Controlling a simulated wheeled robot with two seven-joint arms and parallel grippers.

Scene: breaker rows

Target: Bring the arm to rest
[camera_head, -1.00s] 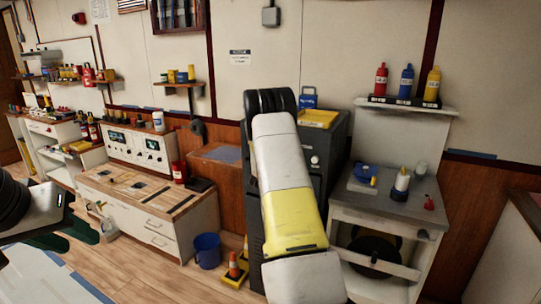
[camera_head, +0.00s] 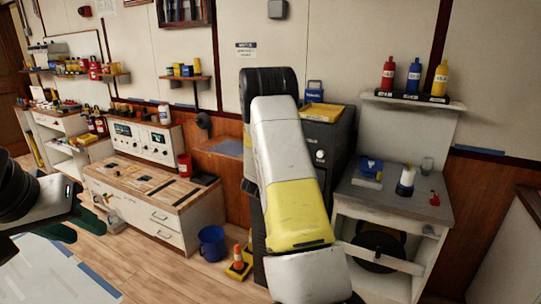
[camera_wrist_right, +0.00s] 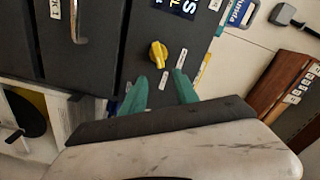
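My left gripper (camera_head: 76,222) shows at the left edge of the head view, with its green fingers apart and nothing seen between them. My right arm (camera_head: 290,180), white with a yellow band, stands up in the middle of the head view in front of a dark cabinet (camera_head: 325,145). Its gripper is hidden there. In the right wrist view, my right gripper (camera_wrist_right: 162,92) has two green fingertips apart and empty. A yellow knob (camera_wrist_right: 157,54) on a dark panel (camera_wrist_right: 110,50) lies just beyond them; I cannot tell how far.
A white workbench (camera_head: 395,205) stands right of the cabinet, under a shelf with red, blue and yellow bottles (camera_head: 414,76). A wooden-topped drawer unit (camera_head: 160,195) is at left. A blue bucket (camera_head: 211,243) and a small orange cone (camera_head: 238,258) stand on the floor.

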